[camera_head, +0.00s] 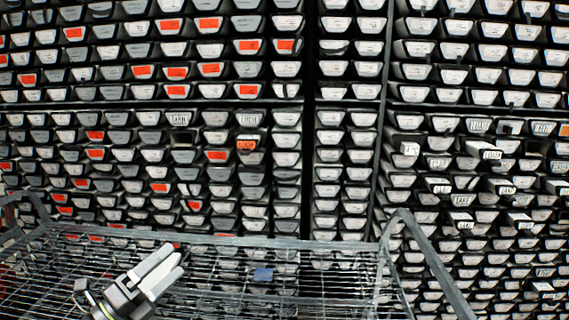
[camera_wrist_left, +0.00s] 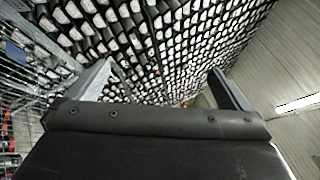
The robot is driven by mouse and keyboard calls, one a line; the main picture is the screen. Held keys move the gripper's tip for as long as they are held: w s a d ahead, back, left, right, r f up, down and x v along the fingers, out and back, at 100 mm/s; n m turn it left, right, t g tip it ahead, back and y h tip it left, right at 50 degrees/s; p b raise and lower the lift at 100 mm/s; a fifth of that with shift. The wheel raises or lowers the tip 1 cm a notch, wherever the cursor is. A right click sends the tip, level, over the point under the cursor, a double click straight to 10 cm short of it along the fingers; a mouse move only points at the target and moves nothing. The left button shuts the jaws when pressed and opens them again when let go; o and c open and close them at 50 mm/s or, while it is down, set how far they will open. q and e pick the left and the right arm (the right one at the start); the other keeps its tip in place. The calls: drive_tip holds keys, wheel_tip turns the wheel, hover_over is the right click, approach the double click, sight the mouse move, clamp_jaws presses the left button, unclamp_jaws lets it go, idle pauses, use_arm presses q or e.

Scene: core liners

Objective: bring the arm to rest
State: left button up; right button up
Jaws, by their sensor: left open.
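My left gripper (camera_head: 162,272) is at the lower left of the head view, in front of a wire cart. Its two pale fingers point up and to the right, with a narrow gap between them and nothing held. In the left wrist view the two fingers of the gripper (camera_wrist_left: 165,85) stand wide apart beyond a dark housing, with only the shelf wall behind them. My right gripper does not show in either view.
A grey wire cart (camera_head: 330,243) spans the lower part of the head view, with a small blue item (camera_head: 263,274) in it. Behind stands a wall of core liner trays (camera_head: 345,118), many white-ended and some with orange labels. Several trays stick out at the right (camera_head: 490,150).

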use_arm(q)
drive_tip(key=s+a+f+n+g+y, duration=0.1)
drive_tip(key=s+a+f+n+y, duration=0.55)
drive_tip(key=n+y, duration=0.55)
drive_tip(key=s+a+f+n+g+y, duration=0.1)
drive_tip(key=s+a+f+n+y, duration=0.55)
drive_tip(key=n, duration=0.95)
drive_tip(key=s+d+f+n+g+h, duration=0.4)
drive_tip(key=s+f+g, duration=0.7)
drive_tip(key=s+f, duration=0.6)
wheel_tip(320, 180, down, 25)
drive_tip(key=s+g+b, duration=0.1)
drive_tip(key=b, duration=0.2)
drive_tip(key=s+f+b, duration=0.1)
drive_tip(key=s+f, duration=0.7)
drive_tip(key=f, duration=0.2)
drive_tip(key=s+d+f+g+b, duration=0.1)
drive_tip(key=s+f+b, duration=0.1)
drive_tip(key=s+f, duration=0.5)
wheel_tip(320, 180, down, 3)
drive_tip(key=shift+s, duration=0.35)
